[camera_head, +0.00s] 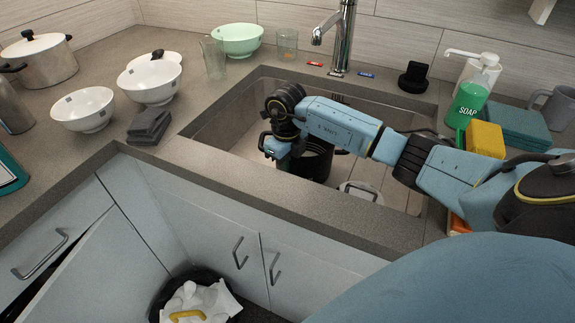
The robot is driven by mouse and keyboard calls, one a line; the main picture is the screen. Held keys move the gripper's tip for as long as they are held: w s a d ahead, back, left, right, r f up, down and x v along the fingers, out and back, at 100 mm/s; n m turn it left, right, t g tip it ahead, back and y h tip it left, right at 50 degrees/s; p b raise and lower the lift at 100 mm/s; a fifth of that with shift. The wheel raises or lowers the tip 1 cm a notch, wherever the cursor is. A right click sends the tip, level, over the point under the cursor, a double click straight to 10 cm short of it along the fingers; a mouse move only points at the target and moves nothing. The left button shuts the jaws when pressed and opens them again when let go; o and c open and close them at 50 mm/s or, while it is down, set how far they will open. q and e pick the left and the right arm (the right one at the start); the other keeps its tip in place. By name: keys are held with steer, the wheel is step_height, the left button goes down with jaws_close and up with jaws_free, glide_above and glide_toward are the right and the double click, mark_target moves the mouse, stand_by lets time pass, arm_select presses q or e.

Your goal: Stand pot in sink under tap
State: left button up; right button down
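A dark pot (318,166) with a pale inside is in the sink (215,125), partly hidden behind my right arm. The metal tap (342,40) rises at the back edge of the sink, behind the pot. My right gripper (268,146) points down over the sink at the pot's left side. Its fingertips are mostly hidden, so I cannot tell whether it is open or touches the pot. My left gripper is not in view.
A round pale item (362,189) lies in the sink, right of the pot. White bowls (84,112), a glass (213,60), and a lidded metal pot (48,62) stand left. A soap bottle (468,98) and yellow sponge (485,140) stand right. A bin (205,295) is below.

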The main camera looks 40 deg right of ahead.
steer(key=c, duration=2)
jaws_free()
steer(key=shift+f, duration=0.1)
steer(key=shift+c, duration=0.2)
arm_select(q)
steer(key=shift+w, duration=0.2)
arm_select(e)
steer(key=o, duration=0.4)
